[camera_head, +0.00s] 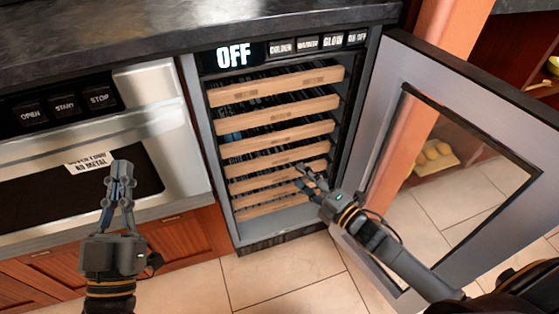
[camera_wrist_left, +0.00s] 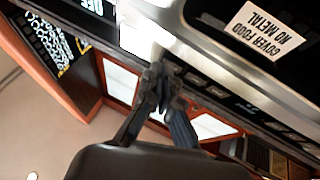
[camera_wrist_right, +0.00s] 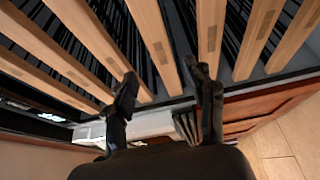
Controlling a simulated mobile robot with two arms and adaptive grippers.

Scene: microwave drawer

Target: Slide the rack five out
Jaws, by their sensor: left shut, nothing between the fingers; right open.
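The open cooler (camera_head: 203,110) holds several stacked racks with pale wooden fronts, all looking about level with each other. Counted from the top, the fifth rack (camera_head: 250,184) is in the lower part, its right end close to my right gripper. My right gripper (camera_head: 299,176) is open and empty in front of the lower racks. In the right wrist view, its fingers (camera_wrist_right: 160,78) stand apart with one wooden front (camera_wrist_right: 152,42) showing between them; I cannot tell whether they touch it. My left gripper (camera_head: 122,170) is shut and empty before the microwave drawer.
The cooler's glass door (camera_head: 455,165) stands wide open at the right, beside my right arm. The microwave drawer (camera_head: 160,120) with a warning label (camera_head: 90,161) is at the left. A dark counter (camera_head: 150,25) runs above. Tiled floor (camera_head: 285,275) is clear in front.

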